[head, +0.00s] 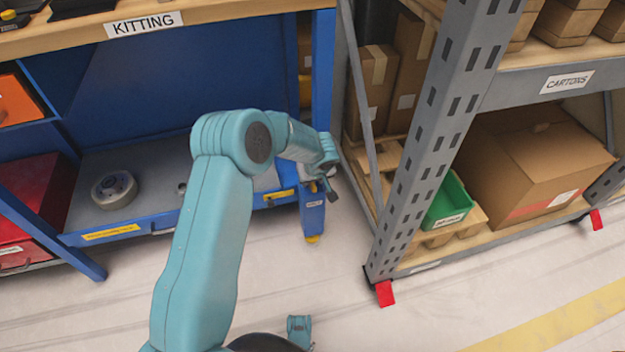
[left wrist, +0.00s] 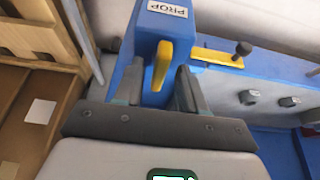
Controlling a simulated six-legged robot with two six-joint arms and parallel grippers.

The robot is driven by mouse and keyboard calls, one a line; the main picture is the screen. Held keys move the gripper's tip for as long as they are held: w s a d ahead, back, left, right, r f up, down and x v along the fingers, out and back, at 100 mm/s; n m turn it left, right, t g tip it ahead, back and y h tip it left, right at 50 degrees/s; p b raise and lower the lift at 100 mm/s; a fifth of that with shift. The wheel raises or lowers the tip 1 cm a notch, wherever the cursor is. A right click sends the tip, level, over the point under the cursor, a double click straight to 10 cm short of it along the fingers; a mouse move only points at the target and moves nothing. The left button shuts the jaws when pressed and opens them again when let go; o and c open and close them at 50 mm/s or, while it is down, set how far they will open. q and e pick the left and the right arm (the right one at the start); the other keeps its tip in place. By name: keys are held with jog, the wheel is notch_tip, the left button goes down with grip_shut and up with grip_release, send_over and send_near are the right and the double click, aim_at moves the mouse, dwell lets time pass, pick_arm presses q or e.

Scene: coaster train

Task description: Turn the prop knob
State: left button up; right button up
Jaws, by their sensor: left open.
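The prop knob (left wrist: 162,66) is a yellow bar on a blue box (left wrist: 150,28) with a white PROP label, seen in the left wrist view. My left gripper (left wrist: 158,72) is open, with one dark finger on either side of the knob. I cannot tell whether either finger touches it. In the head view my left gripper (head: 329,184) is small, beside the blue leg post (head: 313,212) at the workbench's right end. The knob cannot be made out there. My right gripper is in neither view.
A blue KITTING workbench (head: 190,60) stands at left, with a grey roll (head: 114,189) on its lower shelf. A grey rack upright (head: 440,130) stands close right of my gripper, with a large carton (head: 535,165) and a green bin (head: 449,203). Floor in front is clear.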

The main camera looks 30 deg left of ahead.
pick_arm(q)
grip_shut()
